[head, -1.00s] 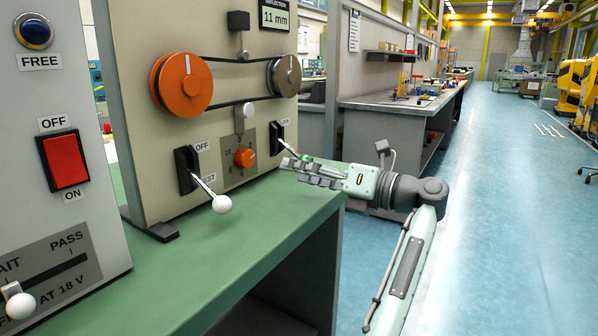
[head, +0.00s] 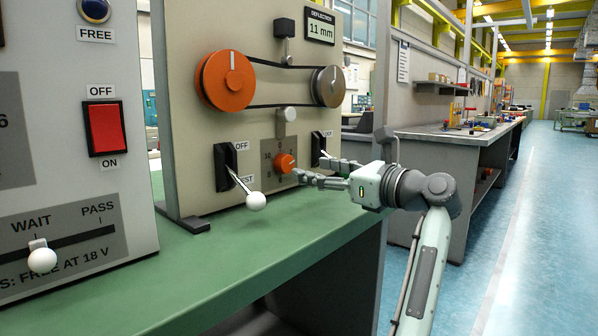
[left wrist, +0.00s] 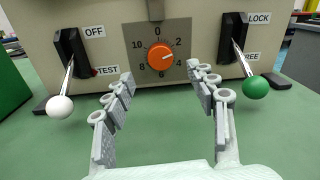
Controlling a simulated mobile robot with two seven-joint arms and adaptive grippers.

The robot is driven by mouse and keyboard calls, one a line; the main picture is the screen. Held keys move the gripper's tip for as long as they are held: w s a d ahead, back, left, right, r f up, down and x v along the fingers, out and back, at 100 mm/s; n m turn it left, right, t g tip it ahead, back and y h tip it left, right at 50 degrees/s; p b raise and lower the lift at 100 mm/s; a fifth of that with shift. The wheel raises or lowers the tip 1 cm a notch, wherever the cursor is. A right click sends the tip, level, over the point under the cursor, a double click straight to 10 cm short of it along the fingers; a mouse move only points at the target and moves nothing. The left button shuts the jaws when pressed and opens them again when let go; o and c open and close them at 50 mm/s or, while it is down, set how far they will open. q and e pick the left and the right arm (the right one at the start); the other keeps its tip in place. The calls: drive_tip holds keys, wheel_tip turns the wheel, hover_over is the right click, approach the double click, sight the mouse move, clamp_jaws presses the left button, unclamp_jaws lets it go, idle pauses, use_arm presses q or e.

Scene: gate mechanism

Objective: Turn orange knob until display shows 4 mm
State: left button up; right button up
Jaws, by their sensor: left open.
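The small orange knob (head: 285,163) sits on a grey scale plate on the beige panel; in the left wrist view the knob (left wrist: 161,56) is ringed by numbers from 0 to 10. Its pale mark seems to point right, near 4. The display (head: 320,27) at the panel's top reads 11 mm. My left gripper (head: 302,177) is in front of the panel, just right of the knob in the head view. In the left wrist view my left gripper (left wrist: 160,84) has its fingers spread, with the knob beyond and between them, apparently untouched. My right gripper is out of view.
A white-balled OFF/TEST lever (left wrist: 61,105) stands left of the knob and a green-balled LOCK/FREE lever (left wrist: 254,88) right of it. A large orange pulley (head: 226,80) is belted to a grey one (head: 328,86) above. The green bench top (head: 250,245) is clear in front.

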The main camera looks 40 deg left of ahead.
sight(289, 163)
use_arm(q)
drive_tip(key=a, duration=0.4)
drive_tip(key=w+a, duration=0.1)
drive_tip(key=a, duration=0.2)
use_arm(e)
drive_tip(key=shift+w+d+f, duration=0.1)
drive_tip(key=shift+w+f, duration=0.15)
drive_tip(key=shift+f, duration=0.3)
use_arm(q)
drive_tip(key=shift+c, duration=0.6)
